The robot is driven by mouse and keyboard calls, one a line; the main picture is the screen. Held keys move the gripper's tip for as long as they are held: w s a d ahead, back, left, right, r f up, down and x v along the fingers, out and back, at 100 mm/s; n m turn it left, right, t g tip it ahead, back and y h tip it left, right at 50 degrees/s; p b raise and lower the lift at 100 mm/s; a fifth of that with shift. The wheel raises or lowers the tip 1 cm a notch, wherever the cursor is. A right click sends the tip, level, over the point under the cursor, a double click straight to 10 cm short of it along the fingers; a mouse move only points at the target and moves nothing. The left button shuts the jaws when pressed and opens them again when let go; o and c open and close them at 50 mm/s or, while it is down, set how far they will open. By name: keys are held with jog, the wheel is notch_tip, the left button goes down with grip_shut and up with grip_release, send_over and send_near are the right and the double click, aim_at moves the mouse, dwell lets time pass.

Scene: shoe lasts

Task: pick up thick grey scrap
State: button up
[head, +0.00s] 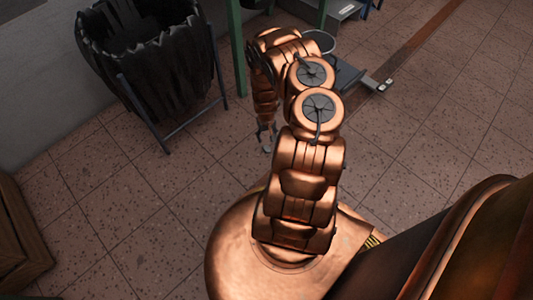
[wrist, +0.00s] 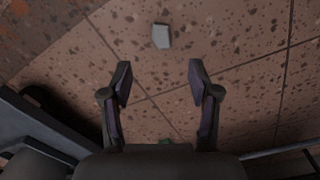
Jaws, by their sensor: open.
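A small grey block-like scrap (wrist: 161,36) lies on the tiled floor in the wrist view, near the top and centre. It is beyond my fingertips and apart from them. My gripper (wrist: 159,82) is open and empty, with its two fingers spread on either side of the picture's middle. In the head view my gripper (head: 267,138) hangs from my copper-coloured arm, left of its middle links. I cannot make out the grey scrap in the head view.
A black bag-lined bin on a stand (head: 150,60) is at the upper left. A green post (head: 237,50) stands right of it. A wooden crate (head: 18,240) is at the lower left. A grey-black platform (head: 350,78) lies behind my arm.

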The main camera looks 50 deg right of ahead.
aim_at(267, 148)
jog(key=f, duration=0.3)
jog(key=shift+a+b, duration=0.25)
jog(key=shift+b, duration=0.15)
jog(key=f+b, duration=0.4)
jog(key=f, duration=0.1)
jog(key=f+b, duration=0.2)
jog(key=shift+d+f, duration=0.2)
jog(key=shift+d, duration=0.1)
jog(key=shift+w, duration=0.1)
jog(key=c, duration=0.9)
jog(key=shift+r, duration=0.1)
jog(key=shift+c, duration=0.2)
jog(key=shift+r, duration=0.1)
